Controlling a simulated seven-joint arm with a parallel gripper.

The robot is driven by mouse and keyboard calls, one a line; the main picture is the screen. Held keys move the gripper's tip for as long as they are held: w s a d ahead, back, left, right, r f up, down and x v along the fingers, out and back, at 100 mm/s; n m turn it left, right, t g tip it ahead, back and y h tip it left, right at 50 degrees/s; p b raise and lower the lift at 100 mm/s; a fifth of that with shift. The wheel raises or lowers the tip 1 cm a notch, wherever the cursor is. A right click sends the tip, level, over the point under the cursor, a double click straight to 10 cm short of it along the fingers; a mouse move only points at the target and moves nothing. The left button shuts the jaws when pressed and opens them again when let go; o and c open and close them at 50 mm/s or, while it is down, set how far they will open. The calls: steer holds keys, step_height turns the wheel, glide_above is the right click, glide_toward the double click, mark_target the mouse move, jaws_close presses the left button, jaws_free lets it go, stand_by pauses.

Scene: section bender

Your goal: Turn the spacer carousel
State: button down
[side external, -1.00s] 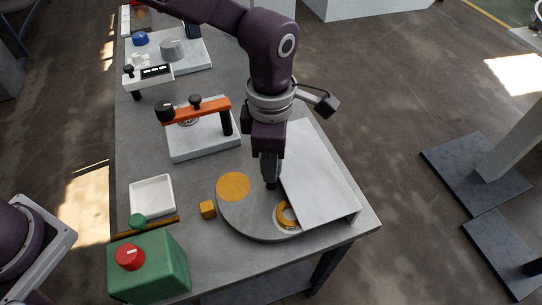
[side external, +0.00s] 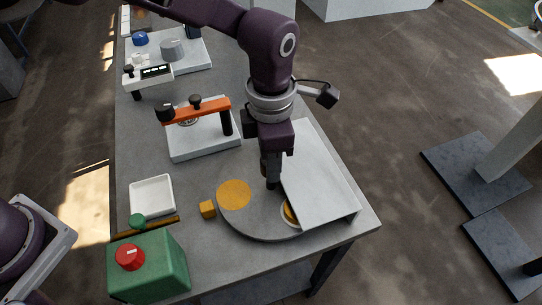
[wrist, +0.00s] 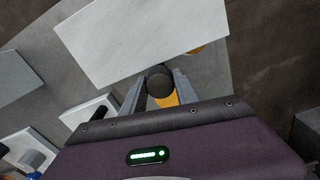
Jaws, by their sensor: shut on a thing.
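The spacer carousel (side external: 255,224) is a round grey disc near the front end of the table. A flat orange disc (side external: 234,194) lies on its left side. An orange ring in a pale round seat (side external: 290,213) is at its lower right, partly hidden under the white cover plate (side external: 318,180). My gripper (side external: 271,183) points down at the carousel beside the plate's left edge. In the wrist view, my gripper (wrist: 158,92) is shut on a dark round knob (wrist: 161,79), with some orange showing just below it.
A small orange block (side external: 208,209) and a white tray (side external: 152,195) are left of the carousel. A green box with a red button (side external: 130,257) stands at the front left. A bender with an orange arm (side external: 203,110) stands behind. Table right of the plate is narrow.

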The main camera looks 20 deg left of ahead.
steer(key=shift+n, duration=0.7)
steer(key=c, duration=0.9)
jaws_free()
steer(key=shift+c, duration=0.2)
step_height(320, 180, up, 7)
steer(key=shift+r, duration=0.1)
